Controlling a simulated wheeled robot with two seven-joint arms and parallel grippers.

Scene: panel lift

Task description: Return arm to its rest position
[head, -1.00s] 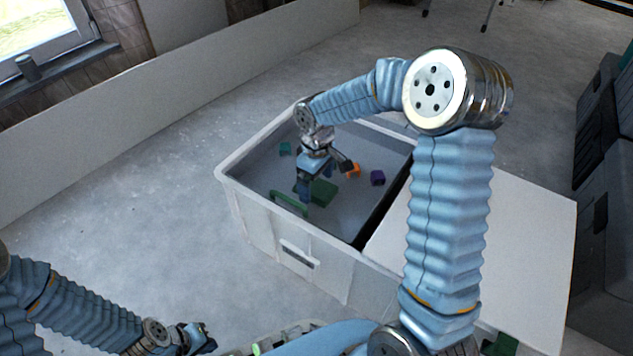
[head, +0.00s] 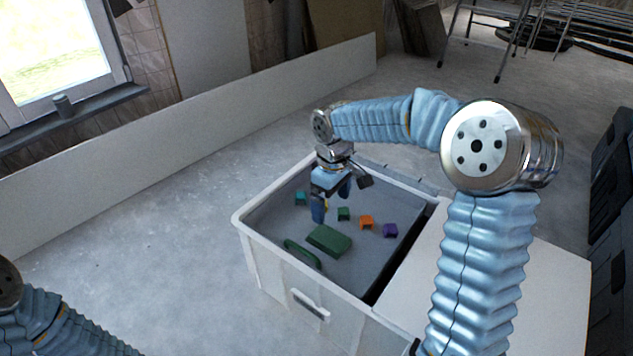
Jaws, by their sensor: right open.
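My right arm (head: 488,255) rises from the lower right and bends left over a large light grey bin. My right gripper (head: 330,208) points down above the bin, its fingers apart, with no object seen held between them.
The bin (head: 270,262) holds a green block (head: 329,240), a green curved piece (head: 302,254) and several small coloured pieces, including orange (head: 366,222) and purple (head: 390,230). A white panel (head: 545,290) lies right of it. Floor at left (head: 150,270) is clear.

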